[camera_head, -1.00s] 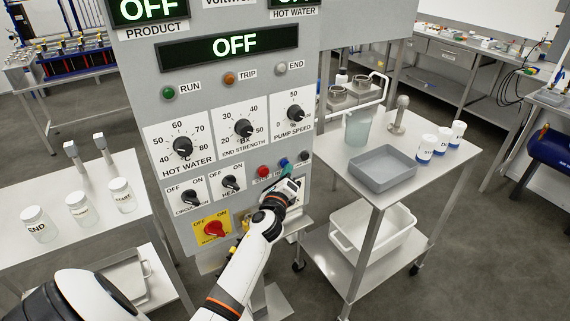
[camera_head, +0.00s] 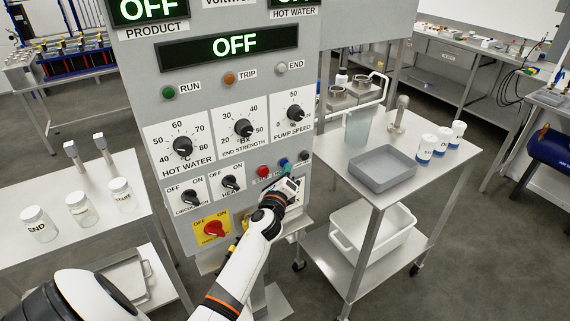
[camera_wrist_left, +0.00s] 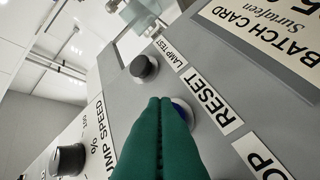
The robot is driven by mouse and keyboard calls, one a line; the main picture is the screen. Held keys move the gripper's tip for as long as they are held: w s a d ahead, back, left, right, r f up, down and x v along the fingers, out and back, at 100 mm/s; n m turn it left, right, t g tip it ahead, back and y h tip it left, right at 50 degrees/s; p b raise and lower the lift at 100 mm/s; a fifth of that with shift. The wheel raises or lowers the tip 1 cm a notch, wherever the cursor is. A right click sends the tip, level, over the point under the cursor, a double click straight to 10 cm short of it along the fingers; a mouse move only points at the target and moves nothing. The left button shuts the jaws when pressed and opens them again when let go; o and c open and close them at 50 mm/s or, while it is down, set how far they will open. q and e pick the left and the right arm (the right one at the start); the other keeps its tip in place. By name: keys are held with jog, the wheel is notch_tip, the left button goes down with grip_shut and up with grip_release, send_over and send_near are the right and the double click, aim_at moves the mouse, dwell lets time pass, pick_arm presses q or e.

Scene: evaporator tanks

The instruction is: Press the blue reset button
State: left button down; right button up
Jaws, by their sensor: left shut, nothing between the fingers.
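The blue reset button (camera_head: 284,161) is on the grey control panel, right of the red button (camera_head: 264,171). In the left wrist view the blue button (camera_wrist_left: 182,112) shows beside the RESET label (camera_wrist_left: 214,97), partly hidden by my fingers. My left gripper (camera_head: 284,171) has green fingers, shut together and empty, in front of the button row. In the left wrist view the tips of the left gripper (camera_wrist_left: 160,101) overlap the button's edge. I cannot tell whether they touch it. My right gripper is not in view.
A black lamp test button (camera_wrist_left: 144,67) is close by, with the pump speed knob (camera_wrist_left: 67,160) further off. A red and yellow main switch (camera_head: 214,229) is lower on the panel. A steel cart with a grey tray (camera_head: 383,170) stands to the right.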

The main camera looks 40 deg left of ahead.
pick_arm(q)
jog(key=shift+a+r, duration=0.15)
jog(key=shift+a, duration=0.1)
jog(key=shift+d, duration=0.2)
dwell(0.5)
jog(key=s+d, duration=0.2)
jog(key=d, duration=0.3)
jog(key=shift+s+d, duration=0.2)
jog(key=shift+d, duration=0.1)
dwell(0.7)
